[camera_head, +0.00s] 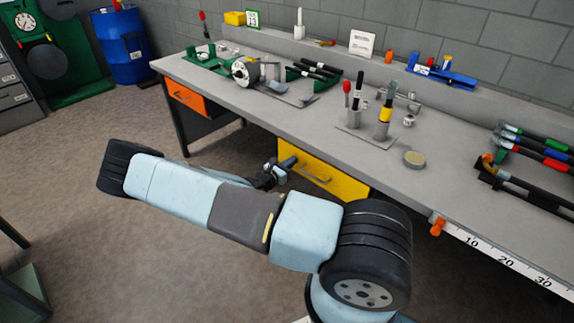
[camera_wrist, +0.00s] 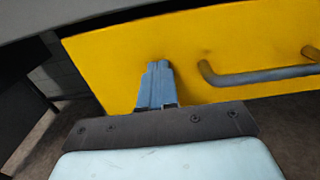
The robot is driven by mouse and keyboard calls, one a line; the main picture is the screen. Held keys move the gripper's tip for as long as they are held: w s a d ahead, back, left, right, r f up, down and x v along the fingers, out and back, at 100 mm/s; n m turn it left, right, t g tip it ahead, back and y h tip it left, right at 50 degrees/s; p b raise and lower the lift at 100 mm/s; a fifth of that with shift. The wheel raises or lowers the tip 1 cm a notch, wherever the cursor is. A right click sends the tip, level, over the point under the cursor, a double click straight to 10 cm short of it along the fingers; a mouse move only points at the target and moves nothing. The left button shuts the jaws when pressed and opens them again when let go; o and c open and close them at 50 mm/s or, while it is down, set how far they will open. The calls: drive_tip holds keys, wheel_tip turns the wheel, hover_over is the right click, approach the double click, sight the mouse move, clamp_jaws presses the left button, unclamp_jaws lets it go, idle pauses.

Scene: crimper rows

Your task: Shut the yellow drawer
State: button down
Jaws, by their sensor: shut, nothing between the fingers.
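The yellow drawer (camera_head: 322,177) is under the grey workbench, right of the middle in the head view. Its front fills much of the wrist view (camera_wrist: 235,45), with a grey bar handle (camera_wrist: 262,74) at the right. My gripper (camera_head: 285,163) is at the left part of the drawer front. In the wrist view my gripper (camera_wrist: 157,72) is shut and empty, its fingertips against or very near the yellow face, left of the handle. I cannot tell for sure whether they touch. How far the drawer stands out is hard to judge.
The grey workbench (camera_head: 285,112) overhangs the drawer and carries several tools. An orange drawer (camera_head: 186,98) is at its left end. An orange clamp (camera_head: 438,227) and a ruler (camera_head: 505,258) are on the right front edge. The floor (camera_head: 90,130) at the left is clear.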

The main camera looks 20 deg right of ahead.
drive_tip(key=shift+s+d+r, duration=0.1)
drive_tip(key=shift+s+d, duration=0.1)
drive_tip(key=shift+d, duration=0.3)
drive_tip(key=w+v, duration=0.1)
drive_tip(key=v, duration=1.4)
drive_tip(key=s+d+r+m+g+y, duration=0.1)
drive_tip(key=s+r+m+g+y, duration=0.25)
drive_tip(key=r+m, duration=0.45)
drive_tip(key=s+r+m+g+y, duration=0.2)
drive_tip(key=s+r+m+y, duration=0.15)
drive_tip(key=r, duration=0.85)
drive_tip(key=s+d+r+m+g+y, duration=0.1)
drive_tip(key=s+r+m+g+y, duration=0.3)
drive_tip(key=r, duration=0.5)
drive_tip(key=s+a+r+m+t+y, duration=0.2)
drive_tip(key=s+r+m+t+y, duration=0.3)
drive_tip(key=s+r, duration=1.2)
drive_tip(key=shift+s+r+m+t, duration=0.2)
drive_tip(key=shift+r+m+t, duration=0.75)
drive_tip(key=shift+m+t, duration=0.25)
